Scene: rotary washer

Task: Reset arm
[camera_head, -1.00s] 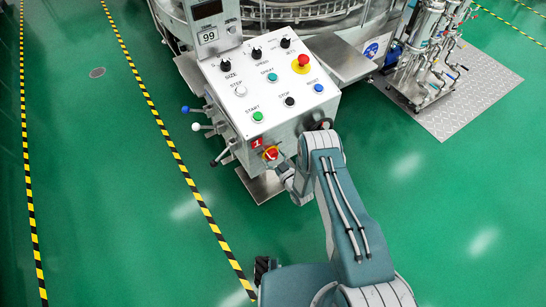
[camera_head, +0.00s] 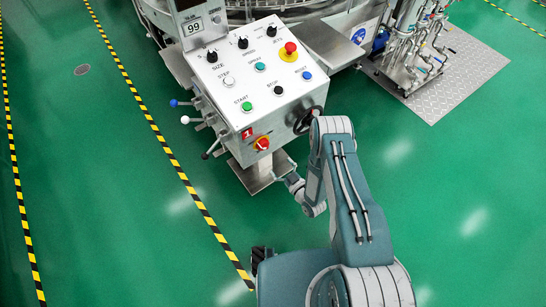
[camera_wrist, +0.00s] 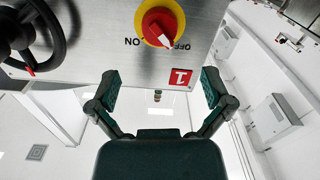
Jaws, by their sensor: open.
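My gripper (camera_wrist: 160,92) is open and empty in the wrist view, its two dark pads spread wide apart. In the head view the gripper end (camera_head: 293,182) shows small, below the control box and partly hidden by my arm. The red rotary switch on its yellow plate (camera_wrist: 160,26) is beyond the fingertips in the wrist view, marked ON and OFF and seen upside down. The switch also shows in the head view (camera_head: 262,143), on the front face of the control box (camera_head: 225,125). The fingers are apart from the switch.
A black handwheel (camera_head: 308,120) sits right of the switch. Levers (camera_head: 190,115) stick out at the box's left side. A metal foot plate (camera_head: 262,175) lies below, and a pump stand (camera_head: 415,55) is at the upper right. The green floor (camera_head: 450,190) at right is clear.

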